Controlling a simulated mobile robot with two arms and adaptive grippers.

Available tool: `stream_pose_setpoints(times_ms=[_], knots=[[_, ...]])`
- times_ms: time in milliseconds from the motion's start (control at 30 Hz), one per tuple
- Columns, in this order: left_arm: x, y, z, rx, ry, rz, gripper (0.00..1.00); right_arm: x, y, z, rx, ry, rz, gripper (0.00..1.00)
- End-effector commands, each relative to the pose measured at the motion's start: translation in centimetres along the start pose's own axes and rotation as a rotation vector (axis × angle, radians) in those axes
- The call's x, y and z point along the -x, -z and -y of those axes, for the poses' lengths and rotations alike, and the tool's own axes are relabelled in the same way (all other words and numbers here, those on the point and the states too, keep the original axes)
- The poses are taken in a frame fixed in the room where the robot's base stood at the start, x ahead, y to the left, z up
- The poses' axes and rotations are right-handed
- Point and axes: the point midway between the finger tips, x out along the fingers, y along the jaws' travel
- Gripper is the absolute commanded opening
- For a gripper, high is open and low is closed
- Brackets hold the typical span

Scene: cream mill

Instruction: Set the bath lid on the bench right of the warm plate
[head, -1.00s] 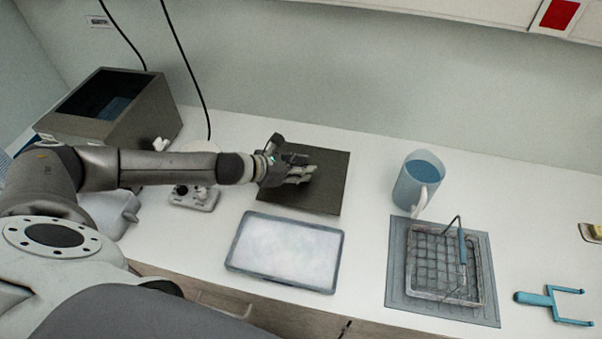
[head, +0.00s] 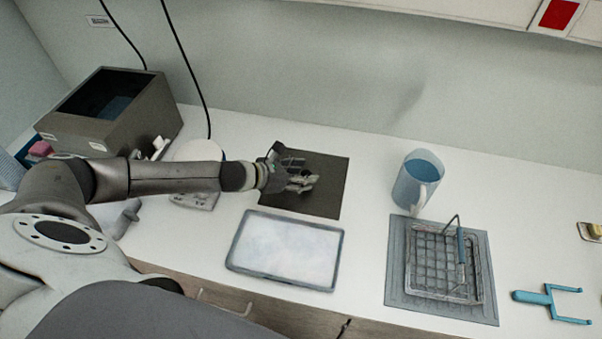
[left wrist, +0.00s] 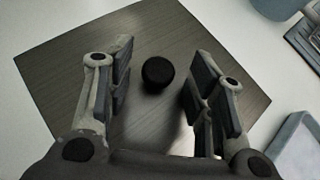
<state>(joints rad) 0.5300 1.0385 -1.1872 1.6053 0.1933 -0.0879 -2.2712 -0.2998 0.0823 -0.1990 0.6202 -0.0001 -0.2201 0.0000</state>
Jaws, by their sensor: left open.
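The bath lid (head: 325,192), a dark square brushed-metal plate, lies flat on the bench. Its round black knob (left wrist: 158,74) shows in the left wrist view. My left gripper (head: 299,180) is over the lid, its open fingers on either side of the knob with gaps to both. In the head view the gripper hides the knob. A white device with a round top (head: 199,150), apparently the warm plate, stands left of the lid, partly behind my left arm. The grey bath (head: 140,122) stands open at the back left. My right gripper is not in view.
A framed pale tray (head: 285,252) lies in front of the lid. A blue jug (head: 415,183) and a wire rack on a grey mat (head: 397,285) stand to the right, with a blue fork-shaped tool (head: 540,298) beyond. Bare bench lies between lid and jug.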

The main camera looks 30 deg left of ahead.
Motion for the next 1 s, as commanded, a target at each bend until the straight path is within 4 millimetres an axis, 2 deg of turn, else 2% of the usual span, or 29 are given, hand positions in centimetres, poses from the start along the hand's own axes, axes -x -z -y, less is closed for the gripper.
stream_pose_setpoints(times_ms=[233, 333, 667, 900, 1000], knots=[[0.3, -0.2, 0.0, 0.001, -0.001, -0.001, 0.49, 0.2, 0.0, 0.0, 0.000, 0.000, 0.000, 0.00], [1.1, 0.0, -0.1, 0.000, -0.001, -0.001, 0.49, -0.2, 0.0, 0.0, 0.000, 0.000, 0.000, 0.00], [6.1, 0.1, -0.1, -0.002, -0.001, -0.002, 0.49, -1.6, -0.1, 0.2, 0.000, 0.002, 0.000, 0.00], [9.3, 0.2, 0.0, -0.003, 0.000, -0.003, 0.49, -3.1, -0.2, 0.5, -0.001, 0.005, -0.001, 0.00], [10.2, 0.5, -0.3, 0.003, -0.006, -0.002, 0.49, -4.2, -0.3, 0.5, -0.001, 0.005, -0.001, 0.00]])
